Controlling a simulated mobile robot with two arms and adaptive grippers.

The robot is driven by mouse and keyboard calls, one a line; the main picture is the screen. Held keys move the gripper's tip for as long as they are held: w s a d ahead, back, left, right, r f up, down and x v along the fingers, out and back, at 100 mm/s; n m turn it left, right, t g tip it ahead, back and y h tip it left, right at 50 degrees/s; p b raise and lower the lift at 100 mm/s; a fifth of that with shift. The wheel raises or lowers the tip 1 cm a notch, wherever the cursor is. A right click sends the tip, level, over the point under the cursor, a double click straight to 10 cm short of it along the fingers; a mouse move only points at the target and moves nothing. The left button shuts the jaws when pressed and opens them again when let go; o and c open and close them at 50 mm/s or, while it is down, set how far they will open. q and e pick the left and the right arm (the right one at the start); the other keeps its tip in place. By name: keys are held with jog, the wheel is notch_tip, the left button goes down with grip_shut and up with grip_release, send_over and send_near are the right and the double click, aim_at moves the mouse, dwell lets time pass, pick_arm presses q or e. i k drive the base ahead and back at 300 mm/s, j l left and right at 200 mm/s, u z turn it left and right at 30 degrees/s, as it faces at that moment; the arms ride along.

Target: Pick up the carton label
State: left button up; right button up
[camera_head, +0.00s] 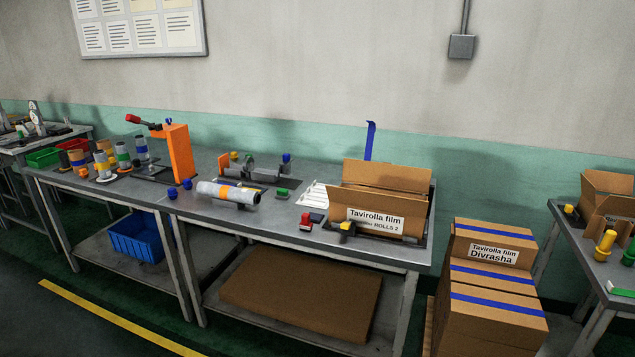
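A white label (375,220) reading "Tavirolla film ROLLS 2" is on the front of an open cardboard carton (412,205) at the right end of the long grey workbench. White sheets (316,193) lie on the bench just left of that carton; I cannot tell what is on them. Another white label (487,253) reading "Tavirolla film Divrasha" is on the upper box of a taped carton stack (497,311) standing right of the bench. Neither of my grippers is in view.
The workbench (265,222) also carries a film roll (228,193), an orange upright device (178,152), several small rolls (123,155) and a red-topped item (306,221). A blue bin (137,238) and flat cardboard (300,299) are below. The floor in front is clear.

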aim_at(320, 187)
jog(key=i+j, duration=0.15)
jog(key=i, duration=0.25)
jog(key=i+j, duration=0.2)
jog(key=i, duration=0.25)
jog(key=i+j, duration=0.15)
jog(key=i, duration=0.25)
